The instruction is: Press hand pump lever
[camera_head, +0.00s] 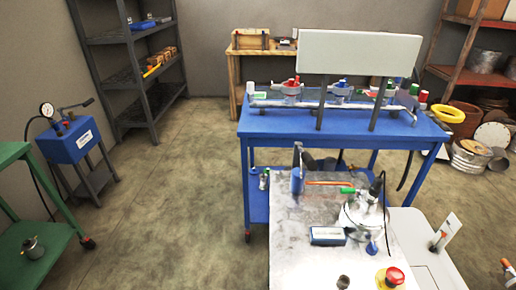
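A blue box-shaped pump unit (72,142) with a white label stands on a grey stand at the left, beside the green table. A round white gauge (47,109) is on its top left. A dark lever (74,106) slopes up to the right from its top, its grip end free in the air. A dark hose hangs down on its left side. Nothing touches the lever. My gripper is not recognisable in this view.
A green wheeled table (50,232) stands close in front of the pump. Open floor (165,190) lies to its right. A blue bench (300,127) and a metal-topped surface (290,250) with a silver vessel (358,214) are farther right. A dark shelf (105,75) is behind.

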